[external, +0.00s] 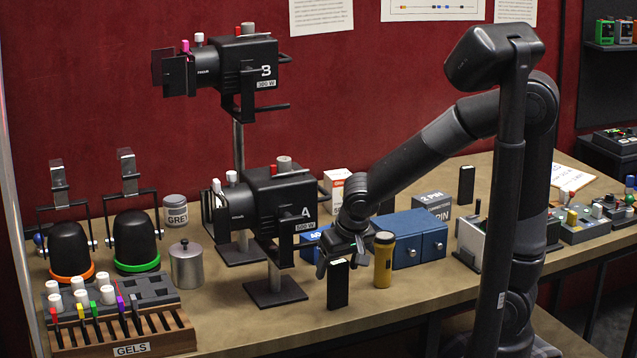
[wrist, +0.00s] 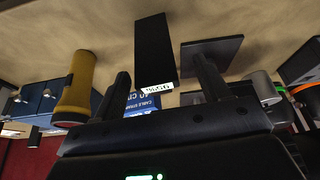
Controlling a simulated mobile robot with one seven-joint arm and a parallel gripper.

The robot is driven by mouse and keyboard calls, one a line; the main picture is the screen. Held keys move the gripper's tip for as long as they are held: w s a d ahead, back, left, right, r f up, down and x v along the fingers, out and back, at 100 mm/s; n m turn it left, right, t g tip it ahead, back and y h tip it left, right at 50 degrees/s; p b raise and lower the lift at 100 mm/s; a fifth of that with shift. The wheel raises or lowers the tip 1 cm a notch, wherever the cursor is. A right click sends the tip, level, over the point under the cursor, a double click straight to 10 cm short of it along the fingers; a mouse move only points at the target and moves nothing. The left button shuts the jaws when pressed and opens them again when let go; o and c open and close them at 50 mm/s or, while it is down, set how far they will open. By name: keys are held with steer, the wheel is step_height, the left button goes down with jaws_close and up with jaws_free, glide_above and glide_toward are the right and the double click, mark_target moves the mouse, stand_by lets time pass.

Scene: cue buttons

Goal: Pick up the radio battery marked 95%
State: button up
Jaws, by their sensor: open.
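A black upright battery block (external: 338,285) stands near the table's front edge, beside the yellow flashlight. In the wrist view the black block (wrist: 155,48) shows a white label at its near end; the small print is upside down and looks like 95%. My gripper (external: 338,259) is at the block's top, pointing down. In the wrist view its two fingers (wrist: 161,68) are apart, one on each side of the block, with gaps visible. Another black block (external: 466,185) stands at the back right; its marking cannot be read.
The yellow flashlight (external: 384,259) stands close to the right of the gripper. Lamp A's base plate (external: 276,291) lies close to the left. Blue drawers (external: 408,238) are behind. A gel rack (external: 125,335) and metal canister (external: 186,266) stand farther left.

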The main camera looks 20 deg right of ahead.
mark_target(336, 279)
steer(key=shift+d+x, duration=0.1)
steer(key=shift+x, duration=1.2)
steer(key=shift+d+x, duration=0.15)
steer(key=shift+x, duration=1.15)
steer(key=shift+c, duration=0.2)
steer(key=c, duration=1.1)
